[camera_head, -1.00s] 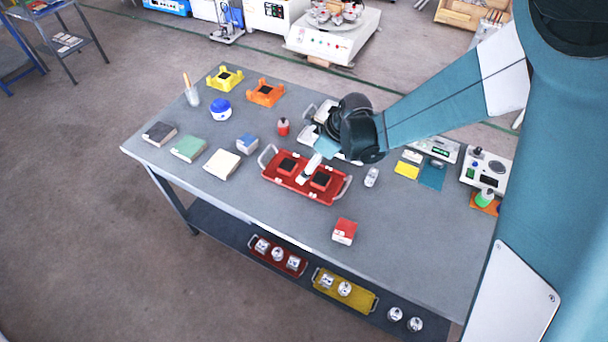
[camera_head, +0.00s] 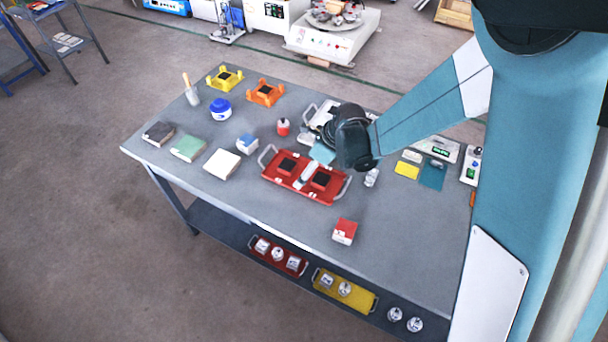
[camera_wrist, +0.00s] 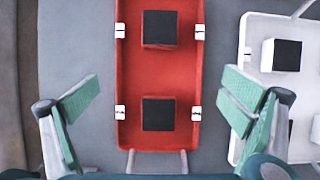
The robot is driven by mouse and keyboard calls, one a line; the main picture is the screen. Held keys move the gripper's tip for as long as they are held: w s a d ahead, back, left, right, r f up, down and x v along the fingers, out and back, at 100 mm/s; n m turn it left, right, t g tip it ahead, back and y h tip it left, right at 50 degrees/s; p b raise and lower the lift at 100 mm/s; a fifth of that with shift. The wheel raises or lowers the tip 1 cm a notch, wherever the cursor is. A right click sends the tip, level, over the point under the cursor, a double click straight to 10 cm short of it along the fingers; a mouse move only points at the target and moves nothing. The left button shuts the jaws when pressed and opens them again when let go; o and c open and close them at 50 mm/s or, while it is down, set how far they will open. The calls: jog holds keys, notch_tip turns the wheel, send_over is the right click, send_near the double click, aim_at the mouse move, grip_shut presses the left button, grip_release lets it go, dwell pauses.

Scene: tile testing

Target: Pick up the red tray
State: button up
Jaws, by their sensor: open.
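The red tray (camera_head: 289,182) lies flat on the grey table, with a pale handle at each end and two black square tiles on it. In the wrist view the red tray (camera_wrist: 159,76) runs up the middle of the picture, with white clips along its sides. My gripper (camera_head: 322,155) hangs above the tray in the head view. In the wrist view my gripper (camera_wrist: 160,100) is open and empty. Its green fingers stand wide apart, one on each side of the tray's near part. The near handle shows at the bottom edge.
A white tray (camera_wrist: 256,85) with black tiles lies right of the red tray in the wrist view. Another red tray (camera_head: 253,242) is on the lower shelf.

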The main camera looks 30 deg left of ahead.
jog(key=shift+x, duration=1.6)
jog(key=shift+s, duration=0.1)
jog(key=shift+d, duration=0.15)
jog(key=c, duration=2.2)
jog(key=shift+s+f, duration=0.1)
jog(key=shift+s, duration=0.1)
grip_shut()
jog(key=shift+s, duration=0.2)
jog(key=shift+w, duration=0.15)
